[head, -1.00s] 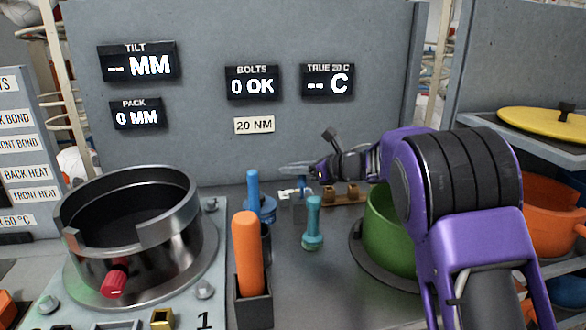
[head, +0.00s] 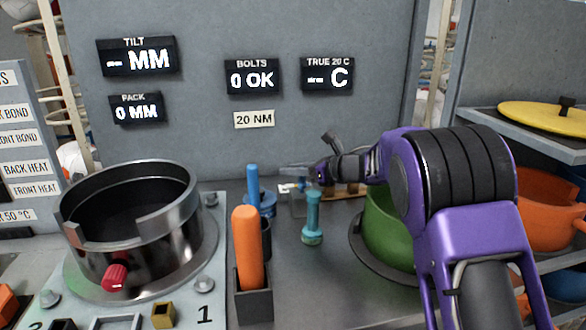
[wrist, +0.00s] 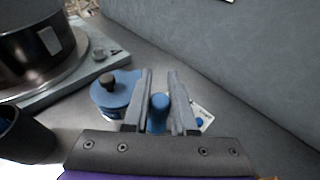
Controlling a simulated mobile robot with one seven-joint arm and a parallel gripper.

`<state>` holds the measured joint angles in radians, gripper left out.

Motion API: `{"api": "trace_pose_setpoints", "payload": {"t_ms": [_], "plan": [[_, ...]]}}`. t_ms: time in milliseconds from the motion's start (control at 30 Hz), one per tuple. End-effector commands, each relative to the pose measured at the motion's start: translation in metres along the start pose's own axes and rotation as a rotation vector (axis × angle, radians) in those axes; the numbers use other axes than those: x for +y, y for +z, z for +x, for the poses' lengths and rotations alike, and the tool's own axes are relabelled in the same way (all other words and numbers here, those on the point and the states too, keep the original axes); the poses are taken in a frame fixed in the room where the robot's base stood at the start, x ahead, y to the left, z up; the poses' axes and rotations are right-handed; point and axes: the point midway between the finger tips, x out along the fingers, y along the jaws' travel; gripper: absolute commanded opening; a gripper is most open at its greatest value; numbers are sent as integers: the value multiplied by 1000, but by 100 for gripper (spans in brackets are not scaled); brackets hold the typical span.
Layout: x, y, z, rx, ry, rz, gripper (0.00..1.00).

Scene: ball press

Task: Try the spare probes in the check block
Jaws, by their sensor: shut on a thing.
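My gripper (head: 300,171) is at the back of the bench, and its fingers also show in the wrist view (wrist: 160,90). It is shut on a blue-topped probe (wrist: 158,113); only its rounded top shows clearly. A small pale block with a white tag (head: 289,187), likely the check block, is under the gripper; its tag shows beside the right finger (wrist: 203,113). I cannot tell whether the probe's tip is in the block. A brown rack (head: 350,188) is partly hidden behind my arm. The TRUE 20 C display (head: 328,75) reads "-- C".
A teal dumbbell-shaped tool (head: 312,220) stands in front of the block. A blue lidded piece (wrist: 112,90) is close left of the fingers. An orange handle (head: 247,247) stands in a dark holder. A steel ring (head: 140,225) is left, a green pot (head: 381,235) right.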

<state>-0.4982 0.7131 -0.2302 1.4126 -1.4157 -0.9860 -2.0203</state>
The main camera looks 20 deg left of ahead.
Motion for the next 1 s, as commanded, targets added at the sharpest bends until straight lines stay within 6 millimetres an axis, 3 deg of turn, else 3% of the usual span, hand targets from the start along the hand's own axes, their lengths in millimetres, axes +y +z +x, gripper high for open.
{"api": "trace_pose_setpoints", "payload": {"t_ms": [533,567,733,1000], "plan": [[0,-12,4,1,0,2,0],[0,-12,4,2,0,2,28],[0,-12,4,1,0,2,59],[0,-12,3,1,0,1,60]]}}
